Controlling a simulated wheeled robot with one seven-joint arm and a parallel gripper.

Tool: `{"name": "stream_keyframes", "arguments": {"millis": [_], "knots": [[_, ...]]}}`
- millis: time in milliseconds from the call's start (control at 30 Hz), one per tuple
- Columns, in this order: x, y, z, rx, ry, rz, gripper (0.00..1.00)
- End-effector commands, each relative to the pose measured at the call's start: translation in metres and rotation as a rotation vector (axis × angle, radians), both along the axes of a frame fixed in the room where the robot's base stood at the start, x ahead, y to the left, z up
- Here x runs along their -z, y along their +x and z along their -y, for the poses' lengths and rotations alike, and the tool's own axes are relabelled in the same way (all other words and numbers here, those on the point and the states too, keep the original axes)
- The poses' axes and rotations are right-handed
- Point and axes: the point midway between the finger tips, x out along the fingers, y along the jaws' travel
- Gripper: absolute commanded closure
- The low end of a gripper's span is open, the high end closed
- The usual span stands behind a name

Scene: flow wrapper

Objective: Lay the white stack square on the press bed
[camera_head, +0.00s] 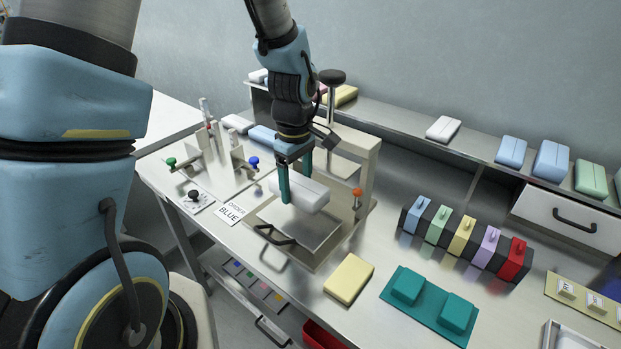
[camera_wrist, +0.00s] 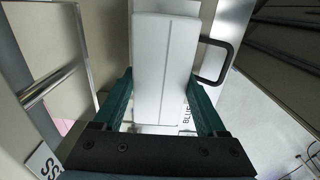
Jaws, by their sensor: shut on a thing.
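The white stack (camera_head: 309,195) is held between the teal fingers of my gripper (camera_head: 296,182), which is shut on it. In the wrist view, the stack (camera_wrist: 165,65) shows as a long white block with a line down its middle, between the two fingers (camera_wrist: 162,108). The press bed (camera_head: 290,236) is a grey metal plate with a black handle at its front. The stack is over the bed, close to the beige press frame (camera_head: 367,165). I cannot tell whether its underside touches the bed. My fingers hide part of the stack.
A yellow stack (camera_head: 349,278) lies right of the bed's front. A teal holder (camera_head: 430,304) and a row of coloured blocks (camera_head: 463,237) are farther right. A card reading BLUE (camera_head: 229,213) and a clear-walled fixture (camera_head: 213,165) stand left. A shelf with stacks runs along the back.

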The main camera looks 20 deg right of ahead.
Motion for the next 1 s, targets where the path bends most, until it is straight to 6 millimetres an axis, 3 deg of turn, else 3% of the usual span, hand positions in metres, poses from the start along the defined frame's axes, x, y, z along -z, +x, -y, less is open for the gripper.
{"name": "stream_keyframes", "arguments": {"millis": [267,800,1000], "knots": [[0.011,0.001,-0.001,0.002,0.0,-0.001,0.79],[0.059,0.001,-0.001,0.001,0.0,-0.001,0.79],[0.067,0.0,-0.001,0.002,0.001,0.0,0.79]]}}
